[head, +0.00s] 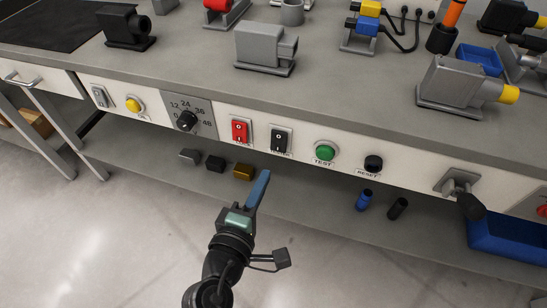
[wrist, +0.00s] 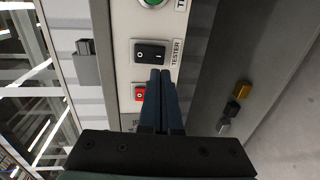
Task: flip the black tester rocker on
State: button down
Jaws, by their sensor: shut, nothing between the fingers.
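The black tester rocker (head: 280,139) is set in the bench's white front panel, between the red rocker and the green TEST button. In the wrist view the black rocker (wrist: 150,53) lies just beyond my fingertips, with the TESTER label beside it. Its "O" and "I" marks show, but which side is pressed in is hard to tell. My gripper (head: 264,175) is shut and empty, below and in front of the panel. In the wrist view my gripper (wrist: 160,73) has its blue fingers together, overlapping the panel near the rocker's lower edge; contact cannot be told.
The red rocker (head: 240,130) is left of the black one; the green TEST button (head: 324,152) and black RESET knob (head: 373,164) are right. A rotary dial (head: 187,120) is farther left. A lever handle (head: 468,203) sticks out at the right. Small blocks (head: 243,172) lie on the lower shelf.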

aim_at(278, 149)
jog(key=b+x, duration=0.1)
jog(key=x, duration=0.6)
jog(key=shift+w+d, duration=0.1)
jog(key=shift+w, duration=0.05)
jog(key=shift+w+f+b, duration=0.1)
jog(key=shift+f+b, duration=0.25)
jog(key=shift+b, duration=0.7)
jog(key=shift+w+r+t, duration=0.1)
jog(key=shift+r+t, duration=0.05)
jog(key=shift+t, duration=0.15)
jog(key=shift+r, duration=0.1)
